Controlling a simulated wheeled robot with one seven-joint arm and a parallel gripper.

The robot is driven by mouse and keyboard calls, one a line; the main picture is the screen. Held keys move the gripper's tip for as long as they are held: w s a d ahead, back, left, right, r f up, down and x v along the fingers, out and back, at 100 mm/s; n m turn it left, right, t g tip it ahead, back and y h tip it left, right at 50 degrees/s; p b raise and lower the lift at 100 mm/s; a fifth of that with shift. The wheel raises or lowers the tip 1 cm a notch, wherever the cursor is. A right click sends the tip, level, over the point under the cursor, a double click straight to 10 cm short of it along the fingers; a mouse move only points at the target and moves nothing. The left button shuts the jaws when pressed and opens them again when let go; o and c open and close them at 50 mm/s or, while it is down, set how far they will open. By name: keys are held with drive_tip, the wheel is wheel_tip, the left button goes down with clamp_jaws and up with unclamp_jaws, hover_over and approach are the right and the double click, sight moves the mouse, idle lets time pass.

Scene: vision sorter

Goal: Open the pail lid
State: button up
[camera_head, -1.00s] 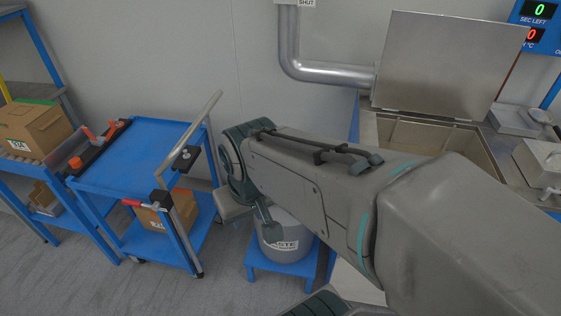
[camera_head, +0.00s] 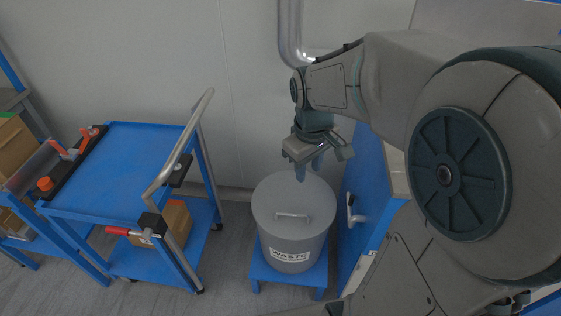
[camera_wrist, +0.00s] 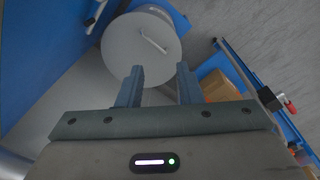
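The grey waste pail (camera_head: 290,245) stands on a small blue stand, with a "WASTE" label on its front. Its round grey lid (camera_head: 293,190) lies flat on top and covers it. A bar handle (camera_head: 292,216) is fixed across the lid. In the wrist view the lid (camera_wrist: 125,55) and its handle (camera_wrist: 153,40) lie beyond the fingertips. My gripper (camera_head: 308,175) points down above the lid's back part, apart from the handle. In the wrist view my gripper (camera_wrist: 159,72) shows two separated fingers with nothing between them.
A blue cart (camera_head: 140,165) with a grey push handle stands left of the pail, a cardboard box (camera_head: 176,222) on its lower shelf. A blue cabinet (camera_head: 367,185) with a handle is close on the pail's right. A wall and metal pipe (camera_head: 291,35) are behind. Floor between cart and stand is clear.

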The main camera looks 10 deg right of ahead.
drive_tip(key=w+f+n+g+b, duration=0.2)
drive_tip(key=w+f+n+b, duration=0.15)
drive_tip(key=w+f, duration=0.5)
drive_tip(key=n+g+y+b, duration=0.1)
drive_tip(key=n+b, duration=0.1)
drive_tip(key=n, duration=0.4)
approach(293, 214)
drive_tip(key=shift+m, duration=0.25)
drive_tip(key=f, duration=0.2)
drive_tip(key=f+b, duration=0.1)
drive_tip(key=f, duration=0.2)
drive_tip(key=s+f, duration=0.1)
drive_tip(key=f, duration=0.1)
drive_tip(key=shift+a+f, duration=0.1)
drive_tip(key=shift+f, duration=0.2)
clamp_jaws()
